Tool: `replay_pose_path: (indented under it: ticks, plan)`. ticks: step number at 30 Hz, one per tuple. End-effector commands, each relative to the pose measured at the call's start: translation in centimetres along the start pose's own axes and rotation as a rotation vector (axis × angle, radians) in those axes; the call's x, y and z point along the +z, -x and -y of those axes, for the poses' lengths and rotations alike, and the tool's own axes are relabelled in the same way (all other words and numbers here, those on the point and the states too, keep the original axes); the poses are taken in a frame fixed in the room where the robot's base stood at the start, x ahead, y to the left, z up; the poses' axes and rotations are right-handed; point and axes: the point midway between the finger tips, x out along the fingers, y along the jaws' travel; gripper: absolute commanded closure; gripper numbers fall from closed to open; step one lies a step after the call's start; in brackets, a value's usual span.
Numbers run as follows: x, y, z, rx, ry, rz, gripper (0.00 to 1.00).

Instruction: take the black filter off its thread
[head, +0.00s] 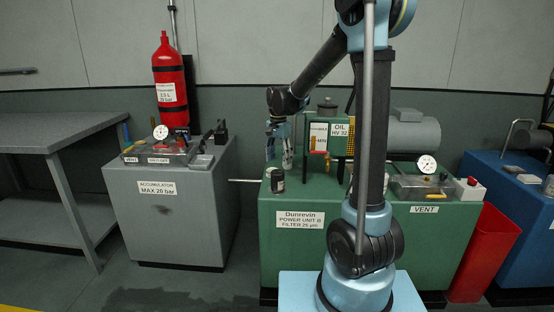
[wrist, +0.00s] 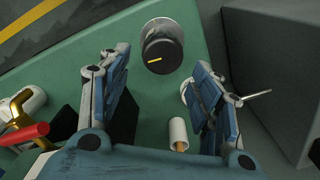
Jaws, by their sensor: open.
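The black filter (head: 277,181) is a short dark cylinder with a pale band, upright near the left end of the green power unit's top (head: 305,203). In the wrist view the filter (wrist: 162,50) shows its round black end with a yellow mark. A pale round part beside it is partly covered; its thread is hidden. My gripper (head: 280,160) is above the filter in the head view, fingers pointing down. In the wrist view my gripper (wrist: 162,75) has its two blue fingers spread apart with nothing between them. The filter appears beyond the fingertips, apart from them.
A white cylinder with an orange-brown middle (wrist: 179,134) stands near the right finger. A red handle with brass parts (wrist: 25,133) is at the left in the wrist view. The green OIL tank (head: 339,135) stands right of my gripper. The grey accumulator cabinet (head: 170,215) is to the left.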

Motion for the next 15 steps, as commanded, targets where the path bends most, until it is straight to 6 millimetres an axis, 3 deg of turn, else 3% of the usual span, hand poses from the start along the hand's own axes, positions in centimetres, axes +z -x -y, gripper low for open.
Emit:
replay_pose_path:
  ticks: [8, 15]
  plan:
    - [0.0, -1.0, 0.5, 0.002, -0.007, 0.001, 0.42]
    - [0.0, -3.2, 0.5, 0.002, -0.006, 0.001, 0.42]
